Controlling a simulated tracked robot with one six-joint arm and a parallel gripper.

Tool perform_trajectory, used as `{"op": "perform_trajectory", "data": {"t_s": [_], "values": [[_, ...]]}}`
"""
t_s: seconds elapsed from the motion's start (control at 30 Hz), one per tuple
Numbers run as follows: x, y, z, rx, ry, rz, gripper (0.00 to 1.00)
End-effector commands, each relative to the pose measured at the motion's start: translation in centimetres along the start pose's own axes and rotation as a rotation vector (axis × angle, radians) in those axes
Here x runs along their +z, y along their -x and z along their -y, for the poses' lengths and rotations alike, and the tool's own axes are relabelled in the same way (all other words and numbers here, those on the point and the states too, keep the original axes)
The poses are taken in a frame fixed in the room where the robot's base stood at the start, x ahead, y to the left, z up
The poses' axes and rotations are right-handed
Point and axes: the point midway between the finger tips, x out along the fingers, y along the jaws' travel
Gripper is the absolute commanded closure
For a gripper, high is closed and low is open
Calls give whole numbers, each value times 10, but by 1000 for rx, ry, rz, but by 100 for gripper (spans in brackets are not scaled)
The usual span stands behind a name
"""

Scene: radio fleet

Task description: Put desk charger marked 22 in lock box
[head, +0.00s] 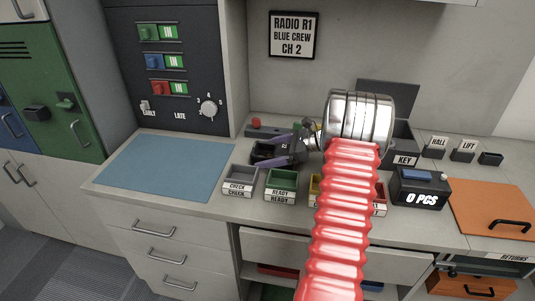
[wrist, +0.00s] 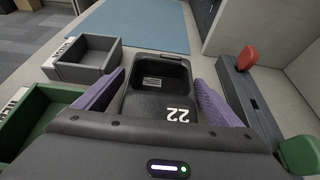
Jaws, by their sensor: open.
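The black desk charger marked 22 (wrist: 160,103) stands on the counter in the middle of the wrist view, with an empty pocket in its top. In the head view the charger (head: 262,151) is partly covered by my gripper. My gripper (wrist: 159,78) is open, its purple fingers on either side of the charger; whether they touch it I cannot tell. The gripper also shows in the head view (head: 275,150). A dark grey box with a raised lid (head: 388,92), perhaps the lock box, stands behind my arm at the back right, its inside mostly hidden.
A grey CHECK tray (head: 240,178) and green READY tray (head: 281,182) stand in front of the charger. A red-and-green switch base (wrist: 250,95) lies close to its right in the wrist view. A blue mat (head: 165,165) is clear. A 0 PCS counter (head: 420,188) stands right.

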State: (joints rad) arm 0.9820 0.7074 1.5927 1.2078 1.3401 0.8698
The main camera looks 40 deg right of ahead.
Motion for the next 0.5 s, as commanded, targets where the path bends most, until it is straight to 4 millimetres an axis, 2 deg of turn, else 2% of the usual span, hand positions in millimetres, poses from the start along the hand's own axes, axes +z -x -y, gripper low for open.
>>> {"op": "perform_trajectory", "data": {"t_s": [0.27,0.5], "values": [[2,7,0,-1,0,0,11],[2,39,1,-3,0,0,11]]}}
